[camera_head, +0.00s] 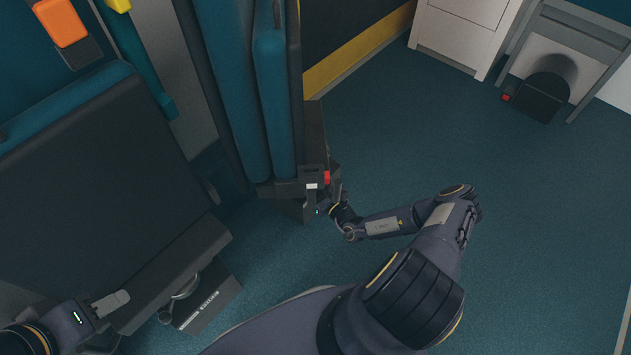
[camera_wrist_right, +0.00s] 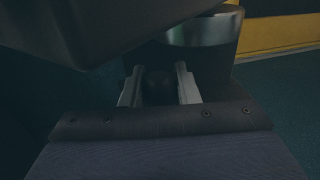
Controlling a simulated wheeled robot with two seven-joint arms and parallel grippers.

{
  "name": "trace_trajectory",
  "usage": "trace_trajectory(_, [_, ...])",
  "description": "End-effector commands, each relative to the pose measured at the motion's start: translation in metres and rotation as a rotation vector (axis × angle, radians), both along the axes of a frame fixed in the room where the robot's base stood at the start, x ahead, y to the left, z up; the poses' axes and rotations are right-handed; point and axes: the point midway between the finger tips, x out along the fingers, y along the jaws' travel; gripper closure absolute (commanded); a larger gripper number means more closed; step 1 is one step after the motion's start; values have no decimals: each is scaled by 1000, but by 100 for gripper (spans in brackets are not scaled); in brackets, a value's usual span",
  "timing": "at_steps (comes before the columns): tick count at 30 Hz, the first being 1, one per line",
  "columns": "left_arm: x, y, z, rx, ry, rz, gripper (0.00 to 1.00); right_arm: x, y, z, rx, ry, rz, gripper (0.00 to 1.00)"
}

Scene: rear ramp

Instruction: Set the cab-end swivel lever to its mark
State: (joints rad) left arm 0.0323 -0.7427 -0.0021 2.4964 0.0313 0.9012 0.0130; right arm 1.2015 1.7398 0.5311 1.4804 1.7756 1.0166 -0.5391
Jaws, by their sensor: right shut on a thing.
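My right gripper (camera_wrist_right: 158,88) has its two pale fingers on either side of a dark rounded knob (camera_wrist_right: 159,82), under a dark overhang and in front of a metal-collared pedestal (camera_wrist_right: 205,28). In the head view my right arm reaches to the base of the upright teal seat (camera_head: 275,95), where the right fingers and the knob are too small to make out. Which lever this is, and any mark for it, cannot be read. My left gripper (camera_head: 110,303) is at the lower left, beside the near dark seat (camera_head: 95,190); its finger gap does not show.
A dark box with a red part (camera_head: 326,178) is by the teal seat's base. A labelled box (camera_head: 208,303) sits under the near seat. A white cabinet (camera_head: 465,30) and grey frame (camera_head: 575,40) stand at the back right. The teal floor (camera_head: 540,200) is clear on the right.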

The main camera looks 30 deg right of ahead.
Motion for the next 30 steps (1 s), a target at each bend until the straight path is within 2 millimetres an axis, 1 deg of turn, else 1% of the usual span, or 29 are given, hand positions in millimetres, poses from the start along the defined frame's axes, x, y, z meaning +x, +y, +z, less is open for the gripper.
trace_trajectory(1, [0,0,0,0,0,0,63,-2,5,2,2,-5,10,100])
trace_trajectory(5, [0,0,0,0,0,0,63,-3,5,1,2,-3,11,100])
trace_trajectory(6, [0,0,0,0,0,0,63,-3,5,1,3,-2,11,70])
trace_trajectory(10, [0,0,0,0,0,0,63,-3,4,1,3,0,9,53])
trace_trajectory(11, [0,0,0,0,0,0,63,-3,4,0,3,0,9,51])
trace_trajectory(20, [0,0,1,0,0,0,63,-4,2,0,2,2,5,51])
trace_trajectory(23, [0,0,6,0,0,0,63,-14,0,1,1,4,5,51])
trace_trajectory(30, [0,0,19,0,0,0,63,-55,-7,2,3,5,4,51])
